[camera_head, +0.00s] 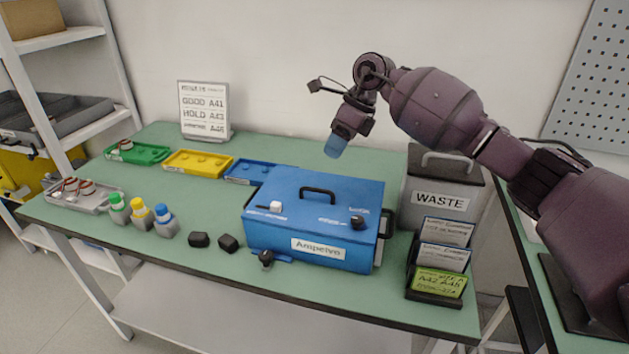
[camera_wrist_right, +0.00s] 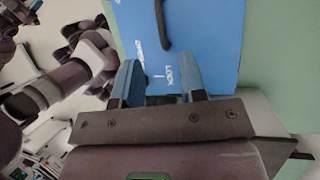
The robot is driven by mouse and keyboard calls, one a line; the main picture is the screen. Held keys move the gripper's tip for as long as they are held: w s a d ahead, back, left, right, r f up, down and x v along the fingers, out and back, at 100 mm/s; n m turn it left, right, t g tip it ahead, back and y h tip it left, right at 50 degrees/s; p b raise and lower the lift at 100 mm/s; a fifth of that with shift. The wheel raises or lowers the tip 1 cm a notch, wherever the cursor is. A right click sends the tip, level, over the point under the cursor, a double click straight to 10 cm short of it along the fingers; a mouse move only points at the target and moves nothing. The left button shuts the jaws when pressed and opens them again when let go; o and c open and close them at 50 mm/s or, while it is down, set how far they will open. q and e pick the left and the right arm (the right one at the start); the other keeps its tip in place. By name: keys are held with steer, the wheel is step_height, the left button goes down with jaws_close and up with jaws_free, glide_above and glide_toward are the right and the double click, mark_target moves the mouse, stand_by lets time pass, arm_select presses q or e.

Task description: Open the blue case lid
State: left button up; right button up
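The blue case (camera_head: 310,222) stands on the green table with its lid shut. A black handle (camera_head: 319,190) is on top of the lid, with a white knob (camera_head: 275,207) and a black knob (camera_head: 357,222) near the lid's front corners. A dark latch-like part (camera_head: 266,258) shows low on the front. My right gripper (camera_head: 334,147) hangs above the rear of the case, apart from it. In the right wrist view its blue fingers (camera_wrist_right: 161,78) are spread and empty, with the lid (camera_wrist_right: 190,35) and part of its handle behind. My left gripper does not show.
A grey WASTE bin (camera_head: 440,202) and a card rack (camera_head: 436,290) stand right of the case. Green, yellow and blue trays (camera_head: 199,163) lie to the left, with several bottles (camera_head: 140,213). Two black blocks (camera_head: 213,241) lie by the case's front left.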

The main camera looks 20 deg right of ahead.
mark_target(318, 192)
steer(key=x, duration=1)
steer(key=shift+a+f+b, duration=0.1)
steer(key=shift+b, duration=0.25)
jaws_close()
